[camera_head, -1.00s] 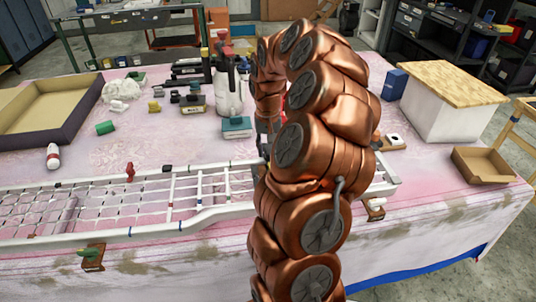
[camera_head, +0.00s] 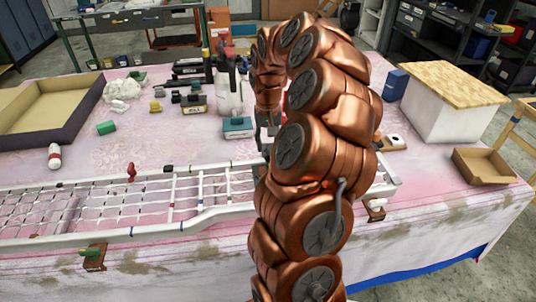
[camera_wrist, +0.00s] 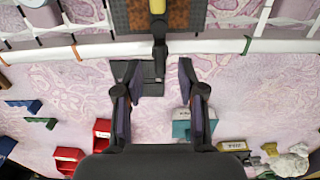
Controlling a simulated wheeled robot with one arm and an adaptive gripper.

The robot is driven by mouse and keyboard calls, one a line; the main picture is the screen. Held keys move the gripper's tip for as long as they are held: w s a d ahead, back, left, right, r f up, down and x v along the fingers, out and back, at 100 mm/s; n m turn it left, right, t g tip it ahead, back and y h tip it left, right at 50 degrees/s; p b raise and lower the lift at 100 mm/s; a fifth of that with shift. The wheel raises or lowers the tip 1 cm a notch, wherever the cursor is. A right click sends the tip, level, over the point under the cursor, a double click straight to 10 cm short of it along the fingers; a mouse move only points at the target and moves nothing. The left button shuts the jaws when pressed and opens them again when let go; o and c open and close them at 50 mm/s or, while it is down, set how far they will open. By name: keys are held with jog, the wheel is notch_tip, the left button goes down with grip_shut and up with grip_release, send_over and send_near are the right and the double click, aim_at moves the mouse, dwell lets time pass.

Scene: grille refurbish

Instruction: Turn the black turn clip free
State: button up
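In the wrist view, a black clip-like part (camera_wrist: 160,48) crosses the white grille rail (camera_wrist: 215,46), with a yellow piece (camera_wrist: 157,6) at its upper end. A dark flat block (camera_wrist: 150,88) lies below it, between the fingers. My gripper (camera_wrist: 158,82) is open, one finger on each side, with no visible grip on anything. I cannot tell its height above the clip. In the head view, my copper arm hides this part of the white grille (camera_head: 150,232). Another small black clip (camera_head: 168,169) and a red one (camera_head: 131,172) sit on the far rail.
A teal box (camera_head: 238,127), a spray bottle (camera_head: 229,88) and several small boxes stand behind the grille. A large open tray (camera_head: 88,112) is at the left; a white box with a wooden top (camera_head: 440,118) is at the right. Red bins (camera_wrist: 101,132) lie near my gripper.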

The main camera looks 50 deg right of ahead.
notch_tip(320, 180, up, 7)
jog(key=p, duration=0.1)
jog(key=shift+f, duration=0.2)
dwell(0.5)
jog(key=o, duration=0.6)
jog(key=shift+c, duration=0.2)
